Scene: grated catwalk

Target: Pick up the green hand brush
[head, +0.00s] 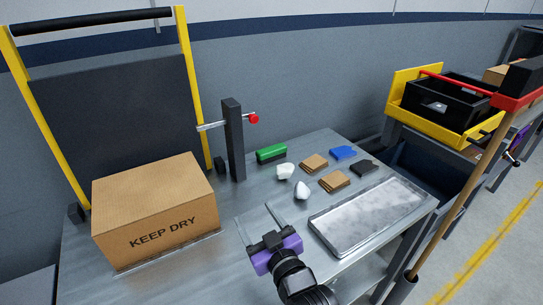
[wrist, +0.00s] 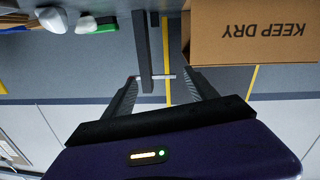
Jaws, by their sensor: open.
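The green hand brush (head: 271,152) lies on the metal table toward the back, right of a dark upright post. It has a green top and a dark lower part. In the wrist view the green brush (wrist: 106,24) shows small at the upper left, partly behind white lumps. My gripper (head: 257,214) is open and empty above the front of the table, in front of the brush and apart from it. In the wrist view my gripper (wrist: 160,76) has its two fingers spread with nothing between them.
A cardboard box (head: 155,210) stands left, near the post (head: 233,140) with its red-tipped clamp bar. White lumps (head: 285,171), brown pads (head: 334,181), a blue piece (head: 343,153) and a black piece (head: 364,168) lie near the brush. A metal tray (head: 367,217) lies at right.

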